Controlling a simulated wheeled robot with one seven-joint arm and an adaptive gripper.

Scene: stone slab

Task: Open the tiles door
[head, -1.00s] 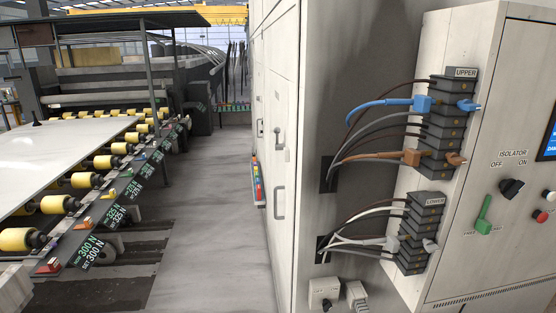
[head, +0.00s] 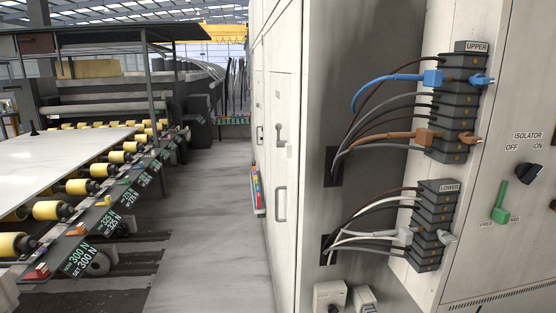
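A tall off-white cabinet (head: 284,60) stands in the middle of the head view, its door side seen at a steep angle. It carries a bar handle (head: 279,204) low down, a latch handle (head: 280,135) above it, and a smaller handle (head: 260,135) on the panel farther back. The door panels look shut. Small lettering on the panels is too small to read, so I cannot tell which one is the tiles door. My gripper is not in view.
Right of the cabinet, terminal blocks (head: 460,110) with blue, brown and grey cables stick out, beside a control panel (head: 520,90) with a green lever (head: 500,206). A roller conveyor (head: 75,187) bearing a white slab (head: 60,160) runs along the left. Grey floor (head: 212,220) between is clear.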

